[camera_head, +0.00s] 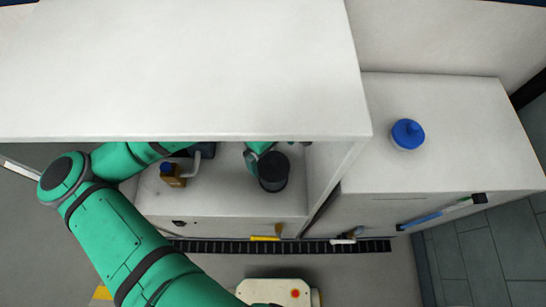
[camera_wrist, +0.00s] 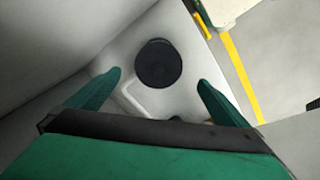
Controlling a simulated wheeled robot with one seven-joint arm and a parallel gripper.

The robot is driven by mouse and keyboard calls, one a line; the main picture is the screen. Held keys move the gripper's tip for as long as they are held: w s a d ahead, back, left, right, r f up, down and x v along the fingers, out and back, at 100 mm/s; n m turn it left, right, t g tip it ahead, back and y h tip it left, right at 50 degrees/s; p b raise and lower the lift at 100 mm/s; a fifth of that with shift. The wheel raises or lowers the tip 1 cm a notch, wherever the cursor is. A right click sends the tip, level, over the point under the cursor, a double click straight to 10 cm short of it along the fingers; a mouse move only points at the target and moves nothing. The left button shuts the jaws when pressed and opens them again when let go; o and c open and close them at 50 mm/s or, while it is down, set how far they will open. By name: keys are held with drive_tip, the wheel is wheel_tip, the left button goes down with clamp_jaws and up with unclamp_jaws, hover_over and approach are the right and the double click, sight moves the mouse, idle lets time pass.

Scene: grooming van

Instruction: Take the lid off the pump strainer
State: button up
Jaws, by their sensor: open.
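A dark round cylinder (camera_head: 273,172), which looks like the pump strainer, stands upright on the white shelf under the overhanging counter. In the wrist view its round black top (camera_wrist: 158,63) lies ahead of my gripper; a separate lid edge cannot be made out. My gripper (camera_wrist: 159,79) is open and empty, with one green finger on each side of the view and the black top beyond and between the tips. In the head view my gripper (camera_head: 255,156) shows partly beside the cylinder's upper left; the counter hides much of my forearm. I cannot tell whether a finger touches it.
The white counter (camera_head: 190,65) overhangs the shelf (camera_head: 225,195), and a side wall (camera_head: 335,180) closes its right. A brown bottle with a blue cap (camera_head: 172,174) and a pale pipe (camera_head: 195,163) stand left of the cylinder. A blue knobbed object (camera_head: 407,133) sits on the right-hand cabinet.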

sight(273, 162)
drive_tip(key=f, duration=0.6)
drive_tip(key=shift+w+d, duration=0.1)
drive_tip(key=shift+w, duration=0.15)
drive_tip(key=shift+s+d+f, duration=0.1)
drive_tip(key=shift+f, duration=0.3)
drive_tip(key=shift+a, duration=0.2)
drive_tip(key=c, duration=1.1)
